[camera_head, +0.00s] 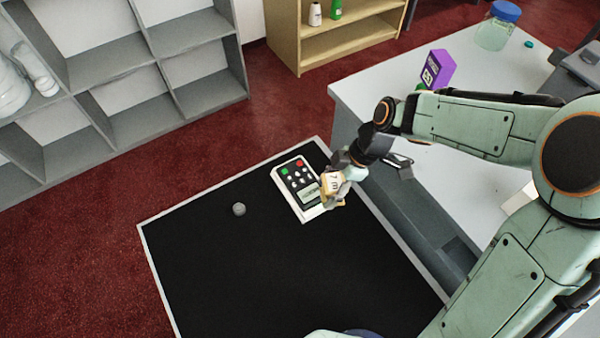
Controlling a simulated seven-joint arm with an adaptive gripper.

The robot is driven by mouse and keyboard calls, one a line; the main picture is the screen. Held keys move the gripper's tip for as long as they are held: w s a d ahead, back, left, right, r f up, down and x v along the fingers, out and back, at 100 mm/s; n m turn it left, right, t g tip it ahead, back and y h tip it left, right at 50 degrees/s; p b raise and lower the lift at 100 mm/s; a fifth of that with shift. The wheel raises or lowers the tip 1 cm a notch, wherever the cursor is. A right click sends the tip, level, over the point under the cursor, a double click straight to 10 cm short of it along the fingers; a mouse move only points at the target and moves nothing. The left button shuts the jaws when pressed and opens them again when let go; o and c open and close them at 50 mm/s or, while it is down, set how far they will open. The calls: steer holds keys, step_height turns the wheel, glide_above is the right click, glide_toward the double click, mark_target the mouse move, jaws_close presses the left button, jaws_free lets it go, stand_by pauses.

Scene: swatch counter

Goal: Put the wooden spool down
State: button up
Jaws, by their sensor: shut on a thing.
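The wooden spool (330,184) is a small tan piece with dark marks, partly hidden by the fingers. My gripper (338,186) is shut on it, near the right edge of the black surface (270,265) with a pale border.
A small grey round piece (239,209) lies left of the device. The front of the black surface is largely clear. On the white counter (440,180) at right are a purple box (437,69) and a blue-lidded jar (495,28). Grey shelves (120,55) stand at left.

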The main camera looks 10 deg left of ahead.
mark_target(272, 267)
steer(key=s+a+f+n+g, duration=0.1)
steer(key=s+a+f+n, duration=0.15)
steer(key=s+a, duration=0.2)
steer(key=s+a+f+n, duration=0.2)
steer(key=s+a+f, duration=0.15)
steer(key=s, duration=0.25)
steer(key=shift+h, duration=0.5)
steer(key=f, duration=0.8)
steer(key=shift+s+f, duration=0.3)
steer(key=shift+f, duration=0.15)
steer(key=o, duration=1.1)
steer(key=shift+o, duration=0.2)
steer(key=v, duration=1.2)
steer(key=shift+w, duration=0.15)
